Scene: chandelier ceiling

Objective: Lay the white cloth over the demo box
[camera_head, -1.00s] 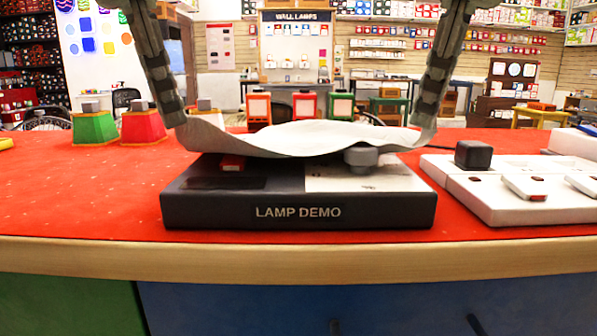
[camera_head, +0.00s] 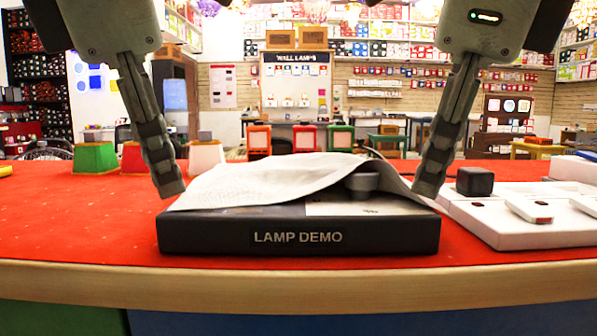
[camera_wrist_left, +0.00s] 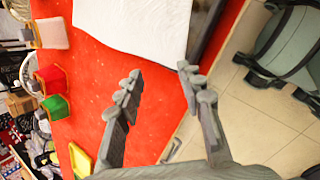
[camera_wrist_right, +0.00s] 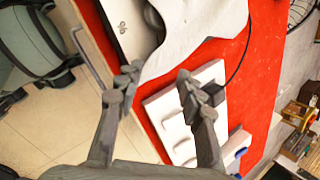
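The white cloth (camera_head: 265,182) lies over the back and top of the black demo box (camera_head: 200,237). The front of the box, with its LAMP DEMO label, and a strip of its top are uncovered. A grey knob (camera_head: 362,182) shows under the raised right part of the cloth. My left gripper (camera_head: 170,188) is beside the cloth's left edge; the left wrist view shows its fingers apart and empty (camera_wrist_left: 157,75). My right gripper (camera_head: 430,188) is beside the cloth's right edge; the right wrist view shows its fingers apart (camera_wrist_right: 158,76), with the cloth beyond them.
A white panel (camera_head: 500,225) with a dark cube (camera_head: 474,181) stands right of the box, close to my right gripper. Green (camera_head: 96,158), red (camera_head: 133,157) and white (camera_head: 206,156) lampshades stand behind left.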

